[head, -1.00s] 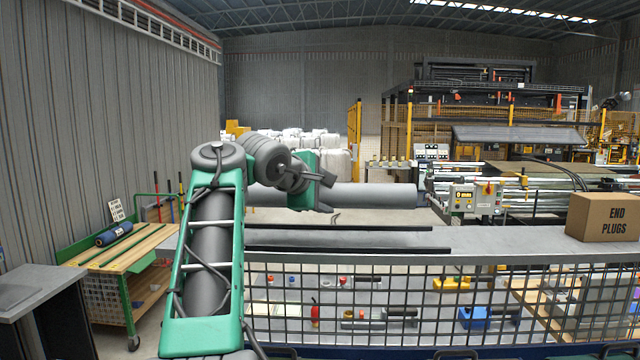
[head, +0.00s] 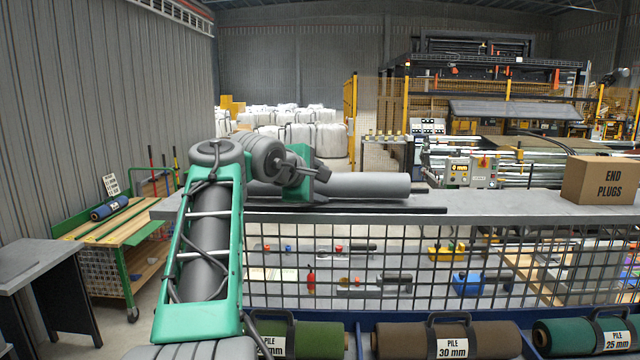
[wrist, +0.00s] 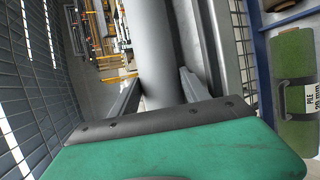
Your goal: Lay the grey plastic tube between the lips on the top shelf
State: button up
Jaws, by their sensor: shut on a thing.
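The grey plastic tube (head: 365,185) lies level, left to right, above the top shelf (head: 515,206) in the head view. My gripper (head: 318,177) is shut on it left of its visible right end. In the wrist view the tube (wrist: 153,45) runs between the two fingers of my gripper (wrist: 160,92). The near black lip (head: 375,209) runs along the shelf just in front of the tube. The far lip is mostly hidden behind the tube. Whether the tube touches the shelf, I cannot tell. My arm hides the tube's left part.
A cardboard box marked END PLUGS (head: 600,180) stands on the shelf's right end. Black mesh (head: 400,255) fronts the rack below, with labelled turf rolls (head: 450,340) at the bottom. A wooden-topped trolley (head: 110,240) and a grey table (head: 45,262) stand at left.

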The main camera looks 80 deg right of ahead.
jog(key=o, duration=1.5)
jog(key=shift+d+f+y, duration=0.1)
jog(key=shift+f+y, duration=0.2)
jog(key=shift+f, duration=0.55)
jog(key=shift+c, duration=0.2)
jog(key=shift+o, duration=1.3)
jog(key=shift+w+a+r, duration=0.15)
jog(key=shift+a+r, duration=0.05)
jog(key=shift+a, duration=0.15)
jog(key=r+v, duration=0.1)
jog(key=v, duration=0.6)
jog(key=shift+a+r, duration=0.15)
